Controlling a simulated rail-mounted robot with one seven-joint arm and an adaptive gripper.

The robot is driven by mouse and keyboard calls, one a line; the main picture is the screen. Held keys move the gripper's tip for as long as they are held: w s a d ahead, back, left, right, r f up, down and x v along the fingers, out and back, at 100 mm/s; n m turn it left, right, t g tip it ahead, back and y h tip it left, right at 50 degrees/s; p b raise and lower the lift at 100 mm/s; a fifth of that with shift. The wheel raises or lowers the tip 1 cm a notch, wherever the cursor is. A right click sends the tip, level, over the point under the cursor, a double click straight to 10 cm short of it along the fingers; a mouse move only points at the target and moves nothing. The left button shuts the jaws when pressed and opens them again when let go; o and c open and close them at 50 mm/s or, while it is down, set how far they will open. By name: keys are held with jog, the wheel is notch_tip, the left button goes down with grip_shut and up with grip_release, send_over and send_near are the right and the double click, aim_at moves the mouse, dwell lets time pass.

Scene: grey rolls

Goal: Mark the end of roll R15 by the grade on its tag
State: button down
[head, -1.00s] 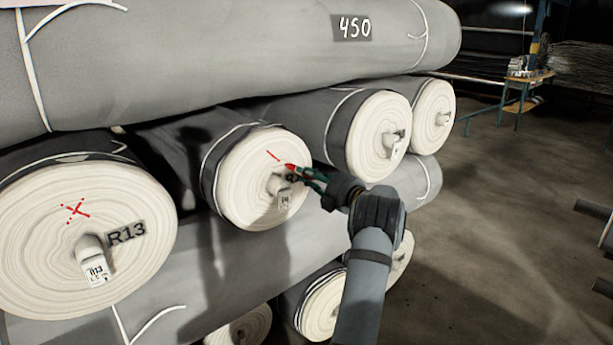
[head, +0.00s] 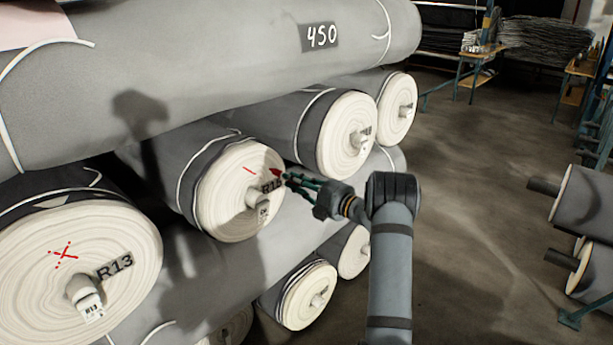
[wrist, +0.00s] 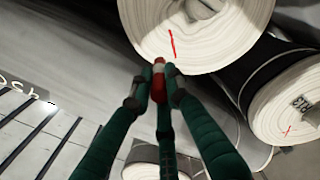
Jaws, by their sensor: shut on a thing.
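Roll R15 (head: 225,215) lies in the middle row, its pale round end facing out. One short slanted red stroke (head: 249,170) is on its upper part and also shows in the wrist view (wrist: 171,44). The dark R15 label (head: 271,187) is right of the core; a small white tag (head: 263,212) hangs at the core, its grade too small to read. My gripper (head: 287,178) is shut on a red marker (wrist: 158,82), at the right edge of the roll end. The marker tip is right of the stroke, apart from it; contact with the roll cannot be told.
Roll R13 (head: 45,230) at left carries a red cross with dots. A large roll marked 450 (head: 230,60) lies above. More roll ends (head: 345,140) are behind my gripper and below. The floor (head: 470,220) at right is open, with dark rolls at its far right.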

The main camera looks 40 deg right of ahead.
aim_at(275, 172)
jog(key=shift+f+b, duration=0.15)
jog(key=shift+b, duration=0.5)
jog(key=shift+w+a+b, duration=0.15)
jog(key=shift+w+b, duration=0.1)
jog(key=shift+w, duration=1.25)
jog(key=shift+w+a+b, duration=0.1)
jog(key=shift+w+b, duration=0.15)
jog(key=shift+w, duration=1.2)
jog(key=shift+w+a+b, duration=0.1)
jog(key=shift+w+b, duration=0.2)
jog(key=shift+b, duration=0.1)
jog(key=shift+b, duration=0.4)
jog(key=shift+w, duration=0.3)
jog(key=shift+s+a+f+b, duration=0.15)
jog(key=shift+a+f+b, duration=1.25)
jog(key=shift+b, duration=2.85)
